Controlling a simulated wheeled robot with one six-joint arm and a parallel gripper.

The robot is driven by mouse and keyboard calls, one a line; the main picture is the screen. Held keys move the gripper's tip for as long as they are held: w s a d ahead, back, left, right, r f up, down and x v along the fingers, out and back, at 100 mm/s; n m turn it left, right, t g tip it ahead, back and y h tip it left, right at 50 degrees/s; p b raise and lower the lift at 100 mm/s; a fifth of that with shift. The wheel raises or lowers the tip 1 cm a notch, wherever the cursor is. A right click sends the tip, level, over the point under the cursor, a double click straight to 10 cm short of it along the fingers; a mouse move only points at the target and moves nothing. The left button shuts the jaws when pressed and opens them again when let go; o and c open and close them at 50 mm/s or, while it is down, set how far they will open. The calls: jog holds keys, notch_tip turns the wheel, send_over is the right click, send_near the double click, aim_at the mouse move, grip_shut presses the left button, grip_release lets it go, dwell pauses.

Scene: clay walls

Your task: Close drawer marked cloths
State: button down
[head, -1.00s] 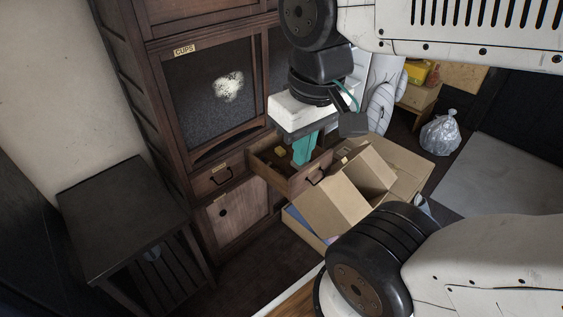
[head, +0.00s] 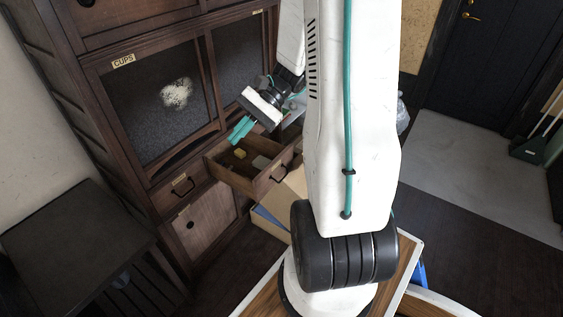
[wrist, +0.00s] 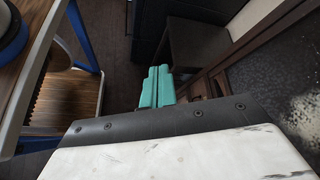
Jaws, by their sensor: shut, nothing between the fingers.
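An open wooden drawer (head: 265,185) sticks out from the dark wood cabinet, below the glass doors. Its front has a dark handle (head: 279,177), and a small yellow thing (head: 240,153) and a pale thing (head: 261,162) lie inside. I cannot read a cloths label on it. My gripper (head: 236,134) has teal fingers, shut and empty, and shows just above the drawer's back left part, near the cabinet face. I cannot tell whether it touches anything. In the wrist view the closed fingers (wrist: 157,86) point away from the camera, and the drawer is not clearly seen.
A closed drawer (head: 182,189) with a handle sits left of the open one. Above is a glass door labelled CUPS (head: 123,61). A cardboard box (head: 291,191) stands close by the open drawer, partly hidden by my arm. A dark side table (head: 75,235) stands at left.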

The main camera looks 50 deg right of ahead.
jog(key=s+d+f+m+t+h, duration=0.35)
jog(key=d+f+m+t, duration=1)
jog(key=d+f, duration=0.65)
jog(key=m+t+h, duration=0.3)
jog(key=m+h, duration=0.4)
jog(key=m, duration=0.1)
send_near(279, 160)
jog(key=shift+g, duration=0.25)
jog(key=w, duration=0.6)
jog(key=shift+w+a, duration=0.1)
jog(key=shift+w, duration=0.3)
jog(key=shift+w, duration=0.15)
